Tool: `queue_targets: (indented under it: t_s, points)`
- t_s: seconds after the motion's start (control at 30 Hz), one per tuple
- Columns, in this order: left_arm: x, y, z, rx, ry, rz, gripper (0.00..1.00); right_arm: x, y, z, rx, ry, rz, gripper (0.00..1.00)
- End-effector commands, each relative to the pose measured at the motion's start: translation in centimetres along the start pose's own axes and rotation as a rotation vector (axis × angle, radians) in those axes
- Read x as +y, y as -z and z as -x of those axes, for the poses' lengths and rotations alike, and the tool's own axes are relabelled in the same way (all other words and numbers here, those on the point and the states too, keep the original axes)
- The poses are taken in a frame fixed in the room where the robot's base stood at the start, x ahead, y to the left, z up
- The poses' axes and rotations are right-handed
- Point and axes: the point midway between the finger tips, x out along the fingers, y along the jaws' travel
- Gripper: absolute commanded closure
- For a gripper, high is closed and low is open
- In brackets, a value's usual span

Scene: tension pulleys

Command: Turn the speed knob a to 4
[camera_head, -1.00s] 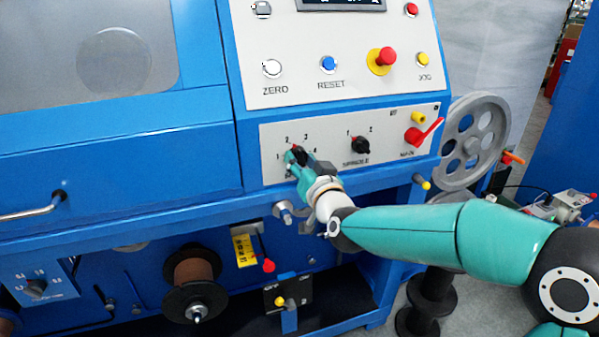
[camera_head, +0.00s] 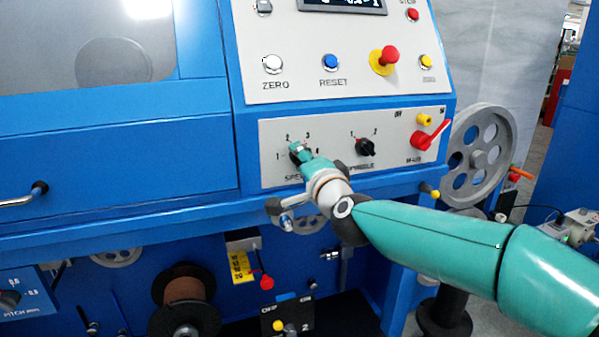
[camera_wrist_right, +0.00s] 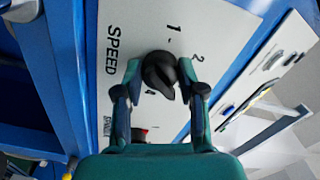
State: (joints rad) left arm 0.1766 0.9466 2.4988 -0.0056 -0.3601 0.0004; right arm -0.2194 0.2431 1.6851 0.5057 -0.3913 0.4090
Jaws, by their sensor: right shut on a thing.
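The black speed knob (camera_wrist_right: 160,72) sits on the grey lower panel, over the word SPEED. In the right wrist view it lies between the two fingers of my right gripper (camera_wrist_right: 160,76), which is shut on it. Its pointed end faces down and slightly right in that view, near the 4 mark (camera_wrist_right: 150,92); the exact setting is hard to tell. In the head view my right gripper (camera_head: 301,153) covers most of the knob, and the marks 1, 2 and 3 show around it. My left gripper is not in view.
To the right on the panel are the black spindle knob (camera_head: 365,147) and a red main switch (camera_head: 430,134). Above are the white zero button (camera_head: 273,64), the blue reset button (camera_head: 329,62) and a red mushroom button (camera_head: 385,58). A spoked grey wheel (camera_head: 482,155) stands right.

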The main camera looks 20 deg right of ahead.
Motion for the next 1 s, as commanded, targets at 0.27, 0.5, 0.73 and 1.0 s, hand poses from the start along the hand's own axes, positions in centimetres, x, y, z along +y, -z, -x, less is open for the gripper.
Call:
queue_targets:
  t_s: [0.27,0.5,0.73,1.0]
  points:
    - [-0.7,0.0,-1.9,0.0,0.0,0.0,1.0,0.5,-0.1,0.0,0.0,-0.004,-0.265,0.95]
    - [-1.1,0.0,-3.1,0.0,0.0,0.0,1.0,0.5,-0.1,0.0,0.001,-0.006,-0.491,0.95]
    - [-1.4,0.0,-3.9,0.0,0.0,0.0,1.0,0.5,-0.1,-0.1,0.001,-0.008,-0.681,0.95]
    - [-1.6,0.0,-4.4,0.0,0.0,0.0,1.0,0.5,-0.1,-0.1,0.002,-0.009,-0.827,0.95]
